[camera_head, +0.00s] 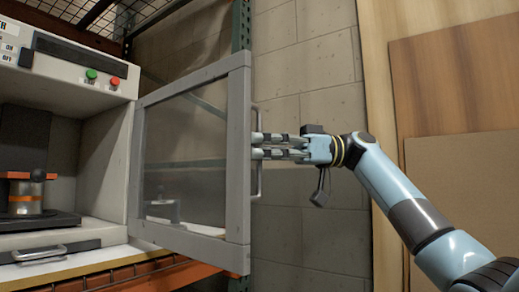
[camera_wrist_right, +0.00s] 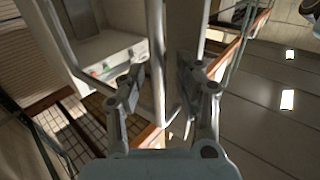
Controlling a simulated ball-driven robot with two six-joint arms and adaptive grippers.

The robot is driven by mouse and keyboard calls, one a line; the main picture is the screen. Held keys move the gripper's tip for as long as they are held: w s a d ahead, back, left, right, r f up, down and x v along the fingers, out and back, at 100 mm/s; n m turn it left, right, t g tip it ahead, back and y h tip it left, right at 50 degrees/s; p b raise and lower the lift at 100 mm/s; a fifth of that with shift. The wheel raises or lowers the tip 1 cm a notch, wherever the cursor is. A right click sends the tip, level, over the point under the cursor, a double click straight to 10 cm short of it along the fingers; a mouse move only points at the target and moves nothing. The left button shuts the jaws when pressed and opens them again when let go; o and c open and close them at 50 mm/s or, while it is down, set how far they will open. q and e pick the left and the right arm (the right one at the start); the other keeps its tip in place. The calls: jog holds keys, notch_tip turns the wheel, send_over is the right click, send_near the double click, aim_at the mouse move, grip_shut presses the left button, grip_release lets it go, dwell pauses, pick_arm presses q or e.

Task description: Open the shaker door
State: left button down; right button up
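The shaker door (camera_head: 239,175) is a grey frame with a clear pane. In the right wrist view the handle (camera_wrist_right: 157,65) passes between the two separated fingers, with gaps visible on both sides. The gripper is open; I cannot tell whether a finger touches the handle. My left gripper is not in view.
The shaker body (camera_head: 60,60) has a green button (camera_head: 91,74) and a red button (camera_head: 115,81). A metal can (camera_head: 24,197) sits clamped inside. A grey block wall (camera_head: 300,85) is behind the door, and wooden boards (camera_head: 455,100) stand at the right.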

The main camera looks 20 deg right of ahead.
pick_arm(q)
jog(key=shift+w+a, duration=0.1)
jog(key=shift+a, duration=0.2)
pick_arm(e)
jog(key=s+d, duration=0.1)
jog(key=d, duration=1.1)
